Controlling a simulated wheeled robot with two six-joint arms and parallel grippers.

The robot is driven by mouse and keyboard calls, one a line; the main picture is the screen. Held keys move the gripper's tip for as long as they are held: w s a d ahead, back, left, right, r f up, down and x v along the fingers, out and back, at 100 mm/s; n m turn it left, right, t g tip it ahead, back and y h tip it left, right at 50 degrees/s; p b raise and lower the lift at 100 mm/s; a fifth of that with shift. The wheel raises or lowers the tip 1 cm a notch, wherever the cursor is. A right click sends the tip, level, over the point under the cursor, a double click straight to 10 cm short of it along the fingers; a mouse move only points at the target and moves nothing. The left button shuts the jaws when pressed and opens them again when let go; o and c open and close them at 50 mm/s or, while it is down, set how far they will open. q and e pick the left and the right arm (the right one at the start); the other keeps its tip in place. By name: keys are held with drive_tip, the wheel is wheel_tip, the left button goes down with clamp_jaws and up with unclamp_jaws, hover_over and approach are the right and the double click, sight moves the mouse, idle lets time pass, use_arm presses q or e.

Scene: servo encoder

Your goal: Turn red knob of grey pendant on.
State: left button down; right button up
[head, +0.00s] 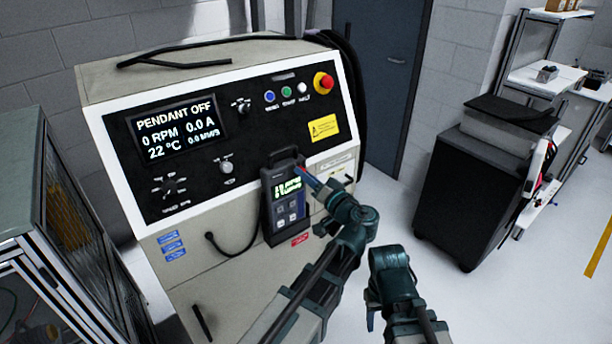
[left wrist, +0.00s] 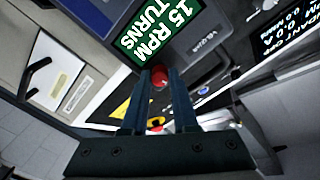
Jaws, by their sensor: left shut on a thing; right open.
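The grey pendant (head: 283,222) hangs upright on the front of the cabinet, with a small lit screen and buttons. The pendant's screen (left wrist: 160,28) reads 15 RPM and TURNS in the left wrist view. The red knob (left wrist: 160,77) is at the pendant's edge, between my left fingertips. My left gripper (left wrist: 160,84) is shut on it. In the head view my left gripper (head: 306,175) reaches the pendant's upper right side and hides most of the knob. My right gripper (head: 388,264) is open, low and apart from the pendant; its fingertips are hard to make out.
The cabinet's display (head: 178,126) reads PENDANT OFF, 0 RPM, 0.0 A. A red emergency stop button (head: 324,82) is at the panel's upper right. A glass enclosure (head: 60,225) stands at left, a dark cart (head: 470,170) at right. The floor between is clear.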

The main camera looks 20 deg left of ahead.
use_arm(q)
drive_tip(key=shift+m+p, duration=0.3)
drive_tip(key=shift+m, duration=4.1)
drive_tip(key=c, duration=0.7)
unclamp_jaws()
